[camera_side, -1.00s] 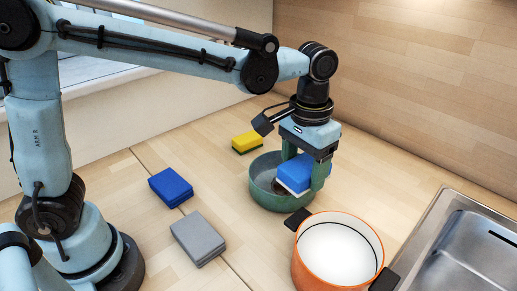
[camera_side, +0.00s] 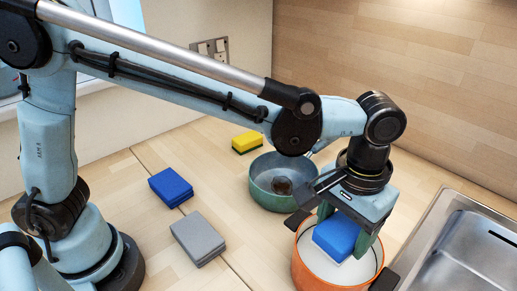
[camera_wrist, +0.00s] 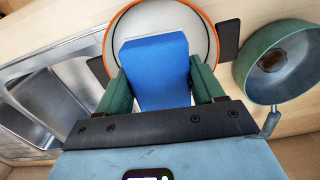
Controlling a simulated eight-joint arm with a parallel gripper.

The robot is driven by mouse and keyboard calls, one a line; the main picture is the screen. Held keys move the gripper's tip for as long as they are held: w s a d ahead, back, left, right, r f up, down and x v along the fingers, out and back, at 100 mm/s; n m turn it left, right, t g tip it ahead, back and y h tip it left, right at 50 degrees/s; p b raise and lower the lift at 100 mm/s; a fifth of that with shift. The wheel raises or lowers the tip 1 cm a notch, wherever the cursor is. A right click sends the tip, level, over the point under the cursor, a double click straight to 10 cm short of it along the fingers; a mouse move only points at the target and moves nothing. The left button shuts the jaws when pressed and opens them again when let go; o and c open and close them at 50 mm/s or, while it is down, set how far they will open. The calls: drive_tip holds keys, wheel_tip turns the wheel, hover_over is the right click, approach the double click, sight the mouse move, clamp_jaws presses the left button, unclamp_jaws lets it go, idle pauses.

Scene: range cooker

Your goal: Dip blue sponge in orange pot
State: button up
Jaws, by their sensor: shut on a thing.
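In the side view the sponge is at the mouth of the orange pot (camera_side: 312,268), whose inside is white. The wrist view shows the sponge (camera_wrist: 155,72) between the two green fingers (camera_wrist: 157,86), with the pot's orange rim (camera_wrist: 108,42) around and beyond it. I cannot tell whether the sponge touches the pot's bottom. Another sponge, dark blue (camera_side: 170,186), lies on the counter to the left.
A green pan (camera_side: 262,192) with a dark brown patch inside stands just behind the pot. A yellow sponge (camera_side: 247,142) and a grey sponge (camera_side: 198,240) lie on the wooden counter. A metal sink (camera_side: 470,250) is at the right. Black handles (camera_side: 385,280) stick out from the pot.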

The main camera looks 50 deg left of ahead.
drive_tip(key=shift+f, duration=3.15)
drive_tip(key=shift+r, duration=5.15)
